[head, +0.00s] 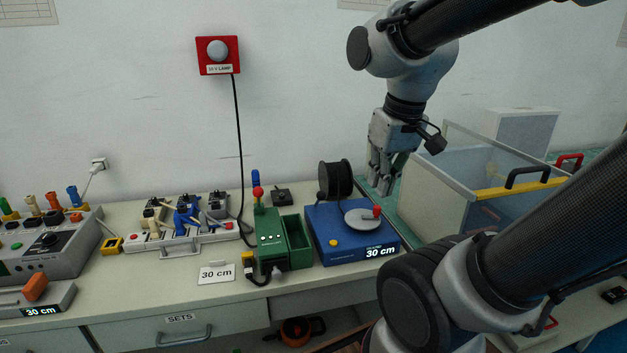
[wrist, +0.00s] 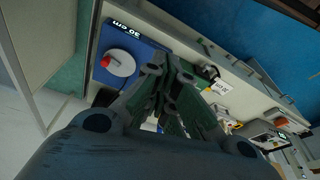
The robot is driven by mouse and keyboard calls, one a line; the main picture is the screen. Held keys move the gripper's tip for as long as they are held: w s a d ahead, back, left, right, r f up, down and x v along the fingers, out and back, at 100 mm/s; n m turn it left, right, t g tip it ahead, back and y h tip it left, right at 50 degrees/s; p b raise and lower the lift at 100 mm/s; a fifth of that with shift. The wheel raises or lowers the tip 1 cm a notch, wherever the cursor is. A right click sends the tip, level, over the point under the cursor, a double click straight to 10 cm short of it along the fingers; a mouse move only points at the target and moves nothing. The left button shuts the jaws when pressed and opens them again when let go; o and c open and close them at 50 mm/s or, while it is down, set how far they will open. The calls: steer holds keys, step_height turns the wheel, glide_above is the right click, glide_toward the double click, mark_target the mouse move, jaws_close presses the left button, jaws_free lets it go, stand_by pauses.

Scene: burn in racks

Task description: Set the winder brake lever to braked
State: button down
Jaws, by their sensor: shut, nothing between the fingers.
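The winder is a blue box (head: 330,250) with a black spool (head: 336,179), a grey disc (head: 362,222) with a red knob, and a display reading 30 cm. A small yellow knob (head: 333,242) sits on its front left. I cannot tell which part is the brake lever, or its setting. My gripper (head: 380,188) is shut and empty, pointing down, above and behind the winder's right side. In the wrist view my gripper (wrist: 168,72) shows its fingers together, with the blue box (wrist: 146,55) and grey disc (wrist: 118,64) beyond to the left.
A green device (head: 270,240) with a red-ball lever (head: 258,192) stands left of the winder. A card (head: 216,273) reading 30 cm lies in front. A clear-sided bin (head: 480,190) stands to the right. A red-framed lamp (head: 218,55) hangs on the wall.

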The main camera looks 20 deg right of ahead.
steer(key=w+a+f+g, duration=0.1)
steer(key=w+f+g, duration=0.15)
steer(key=w, duration=1.35)
steer(key=w+f+g, duration=0.2)
steer(key=w+f, duration=0.1)
steer(key=w, duration=1.4)
steer(key=shift+m+h, duration=0.4)
steer(key=r, duration=0.2)
steer(key=w+r, duration=0.1)
steer(key=r, duration=0.1)
steer(key=shift+w+d, duration=0.15)
steer(key=shift+w, duration=0.05)
steer(key=s+f, duration=0.5)
steer(key=f, duration=0.7)
steer(key=shift+s+d, duration=0.15)
steer(key=shift+d, duration=0.25)
steer(key=shift+s, duration=0.1)
